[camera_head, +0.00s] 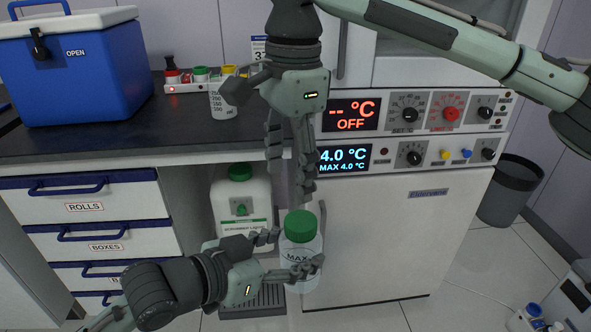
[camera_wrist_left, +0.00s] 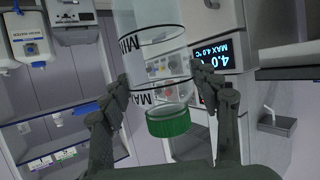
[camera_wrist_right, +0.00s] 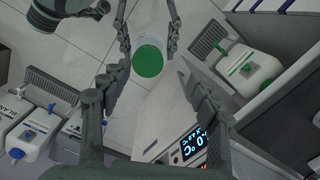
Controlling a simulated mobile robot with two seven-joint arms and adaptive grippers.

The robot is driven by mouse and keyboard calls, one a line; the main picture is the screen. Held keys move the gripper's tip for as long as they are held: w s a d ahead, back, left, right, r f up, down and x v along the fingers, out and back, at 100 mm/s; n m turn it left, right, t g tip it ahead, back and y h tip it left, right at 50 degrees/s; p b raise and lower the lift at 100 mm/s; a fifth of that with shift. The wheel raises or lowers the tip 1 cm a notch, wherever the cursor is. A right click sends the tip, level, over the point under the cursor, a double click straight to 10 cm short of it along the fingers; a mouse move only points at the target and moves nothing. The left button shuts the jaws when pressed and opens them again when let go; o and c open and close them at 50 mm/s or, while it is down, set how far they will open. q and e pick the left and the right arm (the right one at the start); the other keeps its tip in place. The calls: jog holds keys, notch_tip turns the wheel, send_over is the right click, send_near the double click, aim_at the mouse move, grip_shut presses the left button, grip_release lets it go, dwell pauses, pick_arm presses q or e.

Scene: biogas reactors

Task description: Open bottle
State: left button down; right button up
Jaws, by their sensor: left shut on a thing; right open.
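A clear bottle (camera_head: 300,255) with a green screw cap (camera_head: 300,225) and a "MAX" label is upright in front of the white cabinet door. My left gripper (camera_head: 288,255) is shut on the bottle's body, below the cap. The left wrist view shows the bottle (camera_wrist_left: 155,45) between the fingers, its green cap (camera_wrist_left: 168,121) on. My right gripper (camera_head: 291,195) points down just above the cap, open and empty. In the right wrist view, the green cap (camera_wrist_right: 148,61) lies ahead of the open fingers, apart from them.
A white canister (camera_head: 243,205) with a green cap stands behind the bottle, left of the cabinet (camera_head: 400,235). A blue cooler box (camera_head: 75,65), a rack of coloured caps (camera_head: 200,82) and a beaker (camera_head: 222,103) are on the dark counter. A bin (camera_head: 510,188) stands at right.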

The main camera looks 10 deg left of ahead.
aim_at(296, 219)
jog(key=shift+s+d, duration=0.15)
jog(key=shift+d, duration=0.3)
jog(key=shift+d+f+h, duration=0.1)
jog(key=shift+f+h, duration=0.15)
jog(key=shift+h, duration=0.05)
notch_tip(296, 219, down, 7)
jog(key=shift+f, duration=0.15)
jog(key=shift+c, duration=0.6)
